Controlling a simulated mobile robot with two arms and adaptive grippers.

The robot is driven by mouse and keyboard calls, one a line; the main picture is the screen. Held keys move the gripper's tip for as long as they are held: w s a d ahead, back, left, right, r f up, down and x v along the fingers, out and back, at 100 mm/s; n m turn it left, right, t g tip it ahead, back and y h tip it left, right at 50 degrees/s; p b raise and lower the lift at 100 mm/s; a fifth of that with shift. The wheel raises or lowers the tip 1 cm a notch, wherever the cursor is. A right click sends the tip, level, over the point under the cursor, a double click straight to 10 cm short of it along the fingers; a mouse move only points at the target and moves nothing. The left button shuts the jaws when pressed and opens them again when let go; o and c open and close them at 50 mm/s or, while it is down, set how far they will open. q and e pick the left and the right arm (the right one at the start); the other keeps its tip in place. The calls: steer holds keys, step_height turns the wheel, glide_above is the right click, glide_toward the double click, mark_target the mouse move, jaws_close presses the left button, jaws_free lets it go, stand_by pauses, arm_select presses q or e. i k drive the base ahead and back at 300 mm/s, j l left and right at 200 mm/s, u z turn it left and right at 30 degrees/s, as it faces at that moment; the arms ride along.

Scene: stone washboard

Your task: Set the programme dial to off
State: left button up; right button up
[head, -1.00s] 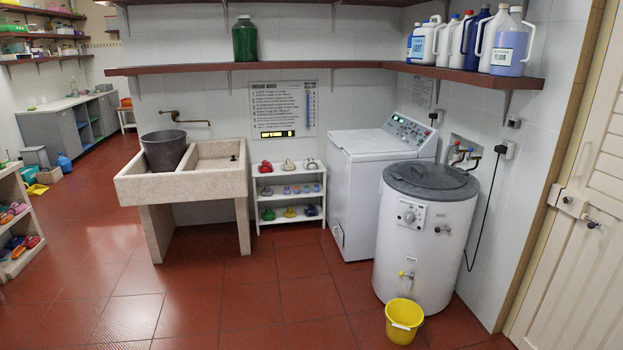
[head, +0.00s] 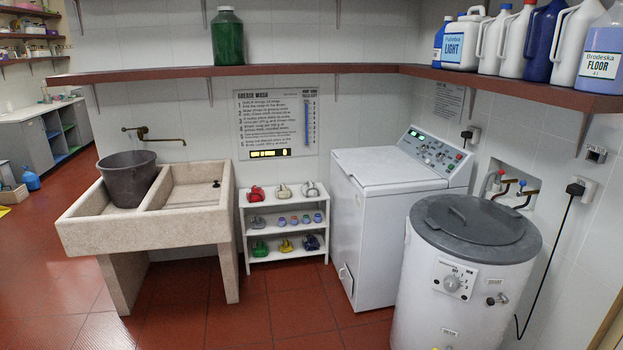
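A round grey programme dial (head: 452,283) sits on a white control plate on the front of the round white washer (head: 430,315) with a dark grey lid (head: 477,225). Small print surrounds the dial, with "OFF" near its top left; I cannot tell for sure which mark the dial points to. A second, square white machine (head: 375,225) stands behind it to the left, with a panel of small buttons (head: 437,150). Neither of my grippers shows in the head view.
A stone washboard sink (head: 90,232) holding a dark bucket (head: 128,180) stands at the left. A small white shelf (head: 244,240) with coloured items stands between sink and machines. A dark red wall shelf (head: 330,70) carries bottles above. Open red floor (head: 180,320) lies in front.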

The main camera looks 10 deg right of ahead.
mark_target(423, 148)
steer(key=i, duration=3.5)
